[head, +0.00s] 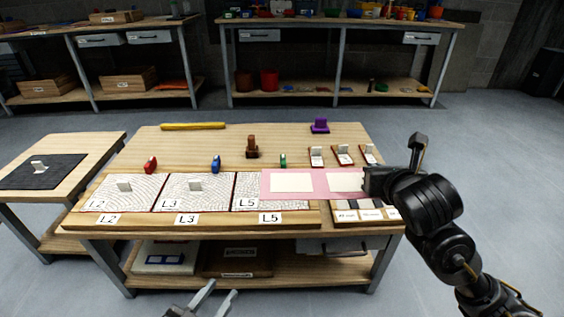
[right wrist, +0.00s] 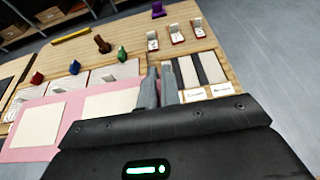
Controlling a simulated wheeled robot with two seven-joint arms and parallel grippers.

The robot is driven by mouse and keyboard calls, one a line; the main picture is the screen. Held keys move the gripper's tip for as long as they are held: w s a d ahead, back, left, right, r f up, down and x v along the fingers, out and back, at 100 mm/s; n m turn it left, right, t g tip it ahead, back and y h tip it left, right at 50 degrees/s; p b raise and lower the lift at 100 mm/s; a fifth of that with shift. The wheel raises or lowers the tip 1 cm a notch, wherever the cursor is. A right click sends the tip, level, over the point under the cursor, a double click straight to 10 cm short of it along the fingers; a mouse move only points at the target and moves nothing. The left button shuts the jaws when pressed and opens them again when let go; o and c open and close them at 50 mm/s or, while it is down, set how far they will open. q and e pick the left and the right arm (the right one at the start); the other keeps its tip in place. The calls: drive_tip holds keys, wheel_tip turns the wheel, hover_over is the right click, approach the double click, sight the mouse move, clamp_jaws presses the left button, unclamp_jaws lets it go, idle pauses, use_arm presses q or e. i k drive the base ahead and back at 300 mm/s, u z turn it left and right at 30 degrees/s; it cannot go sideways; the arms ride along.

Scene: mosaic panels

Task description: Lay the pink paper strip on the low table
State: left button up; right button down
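The pink paper strip (head: 315,175) carries two pale blank rectangles and spans the right part of the workbench (head: 175,145), partly covering the L5 panel. My right gripper (head: 368,182) is at the strip's right end; in the right wrist view its fingers (right wrist: 158,88) are close together at the strip's edge (right wrist: 72,132), apparently shut on it. Whether the strip touches the panels is hard to tell. My left gripper (head: 207,299) is open and empty at the bottom, before the bench. A small table (head: 82,150) with a dark mat (head: 20,175) stands at the left.
Patterned panels L2 (head: 110,200) and L3 (head: 185,203) lie along the bench front. Red (head: 150,165), blue (head: 215,163) and green (head: 283,160) pieces, a brown stamp-like piece (head: 252,148) and a purple one (head: 320,126) stand behind. Grey floor separates the rear benches.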

sight(277, 146)
drive_tip(key=z, duration=2.15)
drive_tip(key=i, duration=3.6)
drive_tip(key=u, duration=2.35)
drive_tip(key=i, duration=2.05)
drive_tip(key=u, duration=0.05)
